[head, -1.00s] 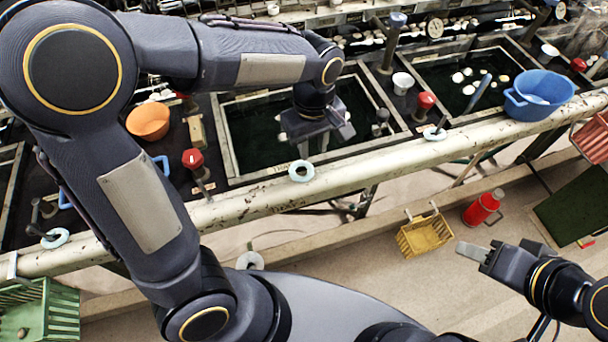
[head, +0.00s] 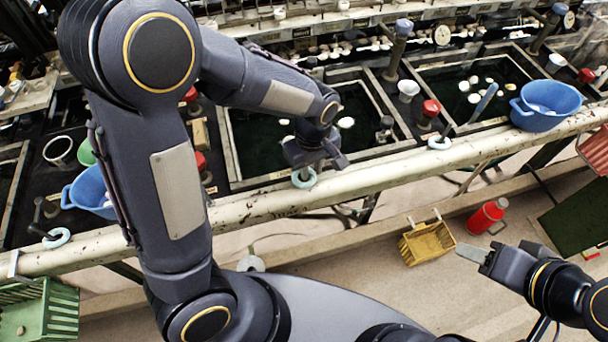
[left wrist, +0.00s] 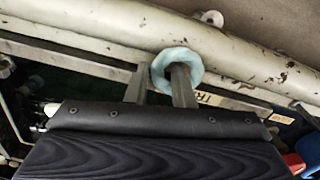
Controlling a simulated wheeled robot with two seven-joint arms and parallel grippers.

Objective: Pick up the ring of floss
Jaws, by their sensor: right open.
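A pale blue ring of floss (head: 304,178) lies on the front rail of the basins. My left gripper (head: 310,162) is right at it, pointing down at its far side. In the left wrist view the ring (left wrist: 160,78) shows beyond the gripper, with one finger in its hole and the other just outside its left edge. The fingers stand apart with the ring's side between them; I cannot tell whether they press on it. My right gripper (head: 474,256) is open and empty over the floor at the right.
Similar pale rings lie on the rail at the right (head: 439,143) and left (head: 57,238). Blue basins stand at the right (head: 545,118) and left (head: 90,190). A yellow crate (head: 428,243), red flask (head: 486,216) and green crate (head: 50,310) are below the rail.

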